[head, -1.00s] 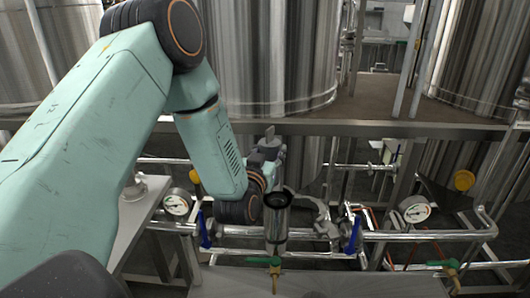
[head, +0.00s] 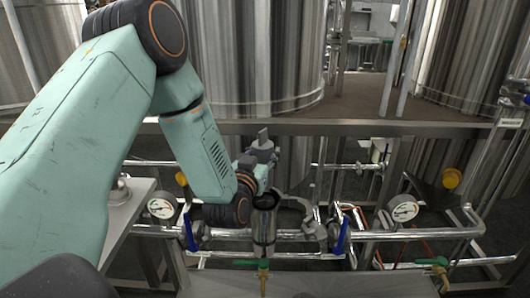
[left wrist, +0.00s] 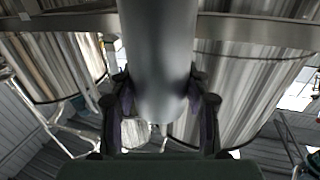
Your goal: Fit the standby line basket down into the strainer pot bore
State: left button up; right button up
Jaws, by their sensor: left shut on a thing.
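In the head view my left gripper (head: 262,152) is just above the strainer pot (head: 264,228), an upright metal cylinder with a dark ring-shaped top. In the left wrist view its fingers (left wrist: 160,105) are shut on a smooth grey cylinder (left wrist: 158,50), which looks like the standby line basket. In the head view the basket is hard to tell apart from the gripper, and I cannot tell whether its lower end touches the pot. The inside of the bore is not clearly visible. My right gripper is not in view.
A curved metal clamp arm (head: 311,215) stands right of the pot. Blue valve handles (head: 341,231) flank it on the pipework. A pressure gauge (head: 403,211) is at the right, another (head: 162,208) at the left. A green valve handle (head: 262,264) is below. Large steel tanks stand behind.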

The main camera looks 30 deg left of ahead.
aim_at(264, 195)
pick_arm(q)
jog(key=shift+d+f+b, duration=0.2)
jog(key=shift+f+b, duration=0.65)
jog(key=shift+f, duration=0.35)
jog(key=shift+w+a+f+b, duration=0.1)
jog(key=shift+f+b, duration=0.7)
jog(key=shift+f, duration=0.3)
jog(key=shift+p, duration=0.35)
jog(key=shift+f+b, duration=3.35)
jog(key=shift+f, duration=0.95)
jog(key=shift+r, duration=0.2)
